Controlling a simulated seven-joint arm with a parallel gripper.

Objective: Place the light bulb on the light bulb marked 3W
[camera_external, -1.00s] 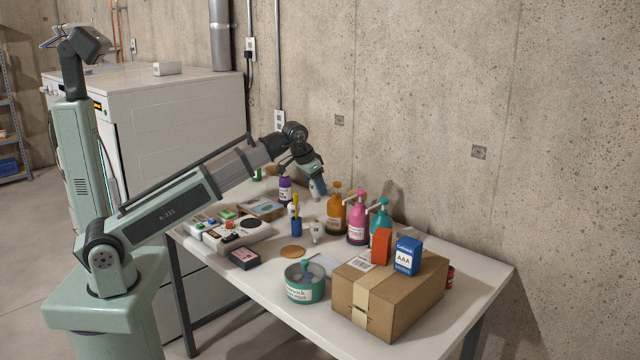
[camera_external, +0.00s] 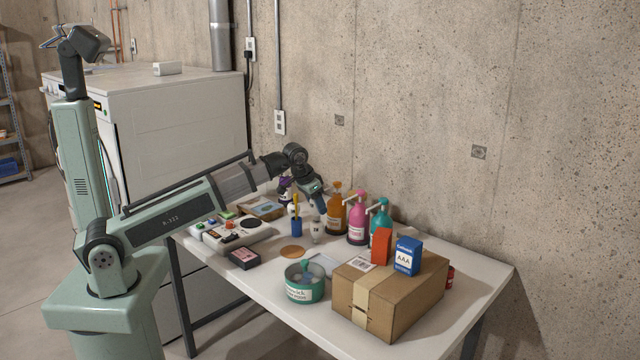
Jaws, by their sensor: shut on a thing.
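My gripper (camera_external: 320,208) points down over the back middle of the table. It is shut on a light bulb (camera_external: 317,220), of which only a little pale surface shows below the fingers. Another pale light bulb (camera_external: 317,234) stands on the table directly beneath the gripper. The held bulb appears close above it or touching it; I cannot tell which from this angle. The 3W marking is too small to read in this view.
Amber (camera_external: 337,215), pink (camera_external: 357,218) and teal (camera_external: 380,220) pump bottles stand close to the right. A blue cup (camera_external: 296,227) with a yellow item is close left. A cork coaster (camera_external: 292,251), green tin (camera_external: 304,283) and cardboard box (camera_external: 395,300) lie nearer the front.

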